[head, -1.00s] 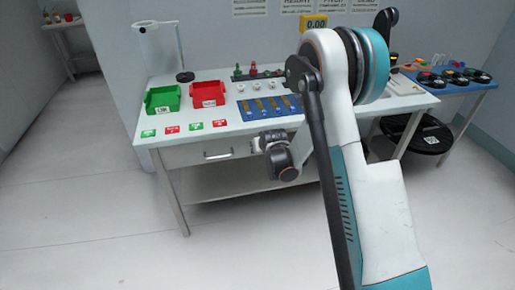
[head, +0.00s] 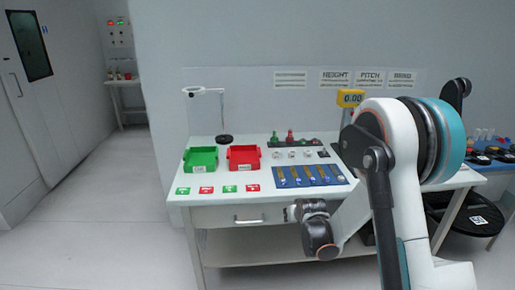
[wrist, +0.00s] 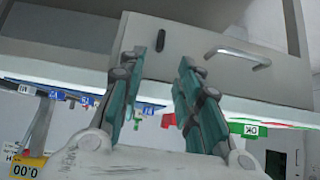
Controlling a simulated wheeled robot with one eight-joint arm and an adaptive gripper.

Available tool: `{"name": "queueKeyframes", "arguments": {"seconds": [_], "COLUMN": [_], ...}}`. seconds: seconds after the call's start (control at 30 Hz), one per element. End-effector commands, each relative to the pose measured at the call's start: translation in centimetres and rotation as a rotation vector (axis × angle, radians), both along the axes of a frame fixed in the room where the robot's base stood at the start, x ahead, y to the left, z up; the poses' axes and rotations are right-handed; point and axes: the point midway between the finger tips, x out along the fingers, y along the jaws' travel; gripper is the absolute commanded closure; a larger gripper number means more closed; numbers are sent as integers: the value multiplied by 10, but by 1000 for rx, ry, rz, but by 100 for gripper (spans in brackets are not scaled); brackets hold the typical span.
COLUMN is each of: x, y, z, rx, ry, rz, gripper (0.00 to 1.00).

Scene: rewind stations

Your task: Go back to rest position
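My gripper (wrist: 172,52) shows in the wrist view with its two teal fingers spread apart and nothing between them. It is in front of the workbench's drawer (wrist: 225,35), which shows with its metal handle (wrist: 240,56). In the head view my arm is folded at the right, its wrist end low before the bench front.
On the bench are a green bin (head: 201,158), a red bin (head: 243,156), a blue slotted tray (head: 312,176) and a lamp-like stand (head: 187,112). The floor at left (head: 120,200) is clear.

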Motion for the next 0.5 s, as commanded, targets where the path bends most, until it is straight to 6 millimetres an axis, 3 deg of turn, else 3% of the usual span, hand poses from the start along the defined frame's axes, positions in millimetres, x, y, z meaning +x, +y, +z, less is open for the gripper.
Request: {"name": "queueKeyframes", "arguments": {"seconds": [0.27,0.5], "x": [-37,-88], "y": [1,1], "z": [75,138], "rx": [-2,-4], "ry": [23,49], "rz": [1,1], "gripper": [68,68]}}
